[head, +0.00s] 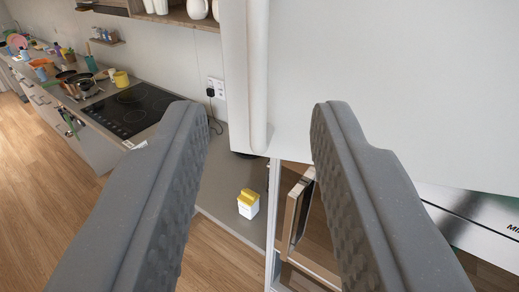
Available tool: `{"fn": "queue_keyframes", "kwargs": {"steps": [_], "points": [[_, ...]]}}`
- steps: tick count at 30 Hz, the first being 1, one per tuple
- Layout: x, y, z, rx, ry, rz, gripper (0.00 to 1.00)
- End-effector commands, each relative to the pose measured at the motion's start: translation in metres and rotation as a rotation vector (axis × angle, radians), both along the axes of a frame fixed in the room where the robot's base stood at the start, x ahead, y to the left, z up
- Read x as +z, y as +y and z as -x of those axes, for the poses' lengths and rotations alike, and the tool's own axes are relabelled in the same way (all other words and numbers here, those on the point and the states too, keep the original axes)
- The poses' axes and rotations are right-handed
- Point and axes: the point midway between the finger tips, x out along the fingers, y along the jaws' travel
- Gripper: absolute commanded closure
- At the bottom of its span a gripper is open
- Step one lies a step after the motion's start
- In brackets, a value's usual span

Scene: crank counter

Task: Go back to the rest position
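My gripper (258,125) fills the front of the head view. Its two grey textured fingers are spread wide apart, with nothing held between them. A large white cabinet or appliance (400,70) with a vertical edge handle (257,75) stands close behind the fingers, on the right. Whether the right fingertip touches it, I cannot tell.
A white box with a yellow top (248,204) sits on the grey counter (220,190) between the fingers. A black cooktop (135,107) and a pot (82,84) lie farther left. A wooden-framed door (298,210) is at lower right. Wooden floor (30,180) is open at left.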

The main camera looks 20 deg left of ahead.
Motion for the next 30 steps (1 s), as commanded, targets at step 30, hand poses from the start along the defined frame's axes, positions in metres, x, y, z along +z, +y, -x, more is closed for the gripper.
{"fn": "queue_keyframes", "kwargs": {"steps": [30], "points": [[-0.046, -0.183, 0.053, -0.206, 0.089, 0.016, 0.68]]}}
